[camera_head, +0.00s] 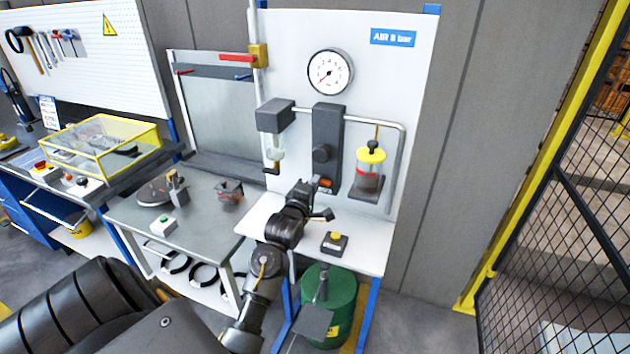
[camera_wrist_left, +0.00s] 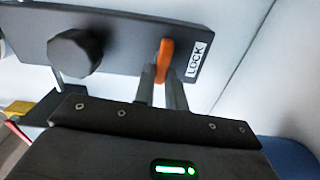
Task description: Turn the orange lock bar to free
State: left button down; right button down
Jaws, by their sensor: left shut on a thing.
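The orange lock bar (camera_wrist_left: 164,58) stands roughly upright on the face of the dark grey unit (camera_wrist_left: 120,40) in the left wrist view. A white LOCK label (camera_wrist_left: 198,60) sits just to its right. In the head view the bar (camera_head: 326,183) shows low on the same dark unit (camera_head: 328,125) on the white panel. My left gripper (camera_wrist_left: 161,84) has a finger on each side of the bar's lower part and is shut on it. In the head view the gripper (camera_head: 320,184) is small and partly hidden by its own wrist. My right gripper is not in view.
A round dark knob (camera_wrist_left: 75,53) is left of the bar. A gauge (camera_head: 330,71) is above.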

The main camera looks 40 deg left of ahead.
pick_arm(q)
jog(key=shift+n, duration=0.5)
jog(key=c, duration=1.4)
grip_release()
jog(key=shift+f, duration=0.1)
jog(key=shift+c, duration=0.2)
jog(key=shift+s, duration=0.1)
jog(key=b+v, duration=0.3)
jog(key=v, duration=0.7)
jog(key=shift+s, duration=0.25)
jog(key=shift+d, duration=0.15)
